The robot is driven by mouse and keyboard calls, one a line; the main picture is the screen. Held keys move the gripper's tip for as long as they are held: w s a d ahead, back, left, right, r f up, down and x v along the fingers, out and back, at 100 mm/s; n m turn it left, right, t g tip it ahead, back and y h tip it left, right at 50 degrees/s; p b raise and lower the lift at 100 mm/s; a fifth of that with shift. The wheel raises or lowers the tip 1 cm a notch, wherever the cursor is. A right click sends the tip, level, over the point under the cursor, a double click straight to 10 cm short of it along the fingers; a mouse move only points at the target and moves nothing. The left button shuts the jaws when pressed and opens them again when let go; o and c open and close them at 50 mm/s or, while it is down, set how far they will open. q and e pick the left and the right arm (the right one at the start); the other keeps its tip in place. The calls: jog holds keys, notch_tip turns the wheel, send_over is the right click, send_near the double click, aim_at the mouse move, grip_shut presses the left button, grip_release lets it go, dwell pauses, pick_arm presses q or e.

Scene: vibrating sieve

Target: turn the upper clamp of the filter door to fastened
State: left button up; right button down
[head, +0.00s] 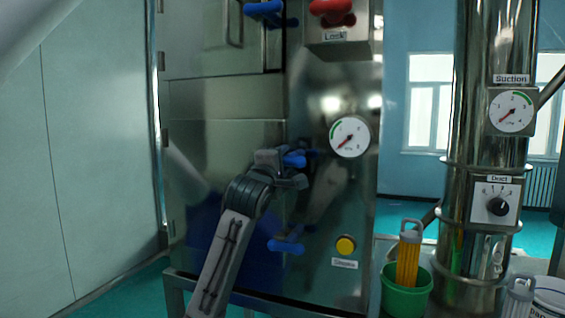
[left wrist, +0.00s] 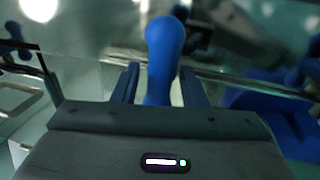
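The upper clamp of the filter door (head: 294,160) is a blue handle at the right edge of the lower steel door (head: 228,145). My left gripper (head: 292,170) is at this clamp and partly hides it in the head view. In the left wrist view, the blue handle (left wrist: 164,58) stands between the two fingers of my left gripper (left wrist: 160,88). Narrow gaps show beside its stem, so the fingers look open around it. The lower blue clamp (head: 286,245) is below on the same door edge. My right gripper is not in view.
Above are another blue clamp (head: 265,10) and a red handle (head: 333,10) over a Lock label. A gauge (head: 349,137) and a yellow button (head: 345,245) are right of the door. A green bucket (head: 407,292) stands by the steel duct (head: 480,120).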

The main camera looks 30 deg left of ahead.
pick_arm(q)
jog(key=shift+s+f, duration=0.1)
jog(key=shift+s, duration=0.2)
jog(key=b+v, duration=0.4)
jog(key=v, duration=0.6)
jog(key=shift+s+d+f, duration=0.1)
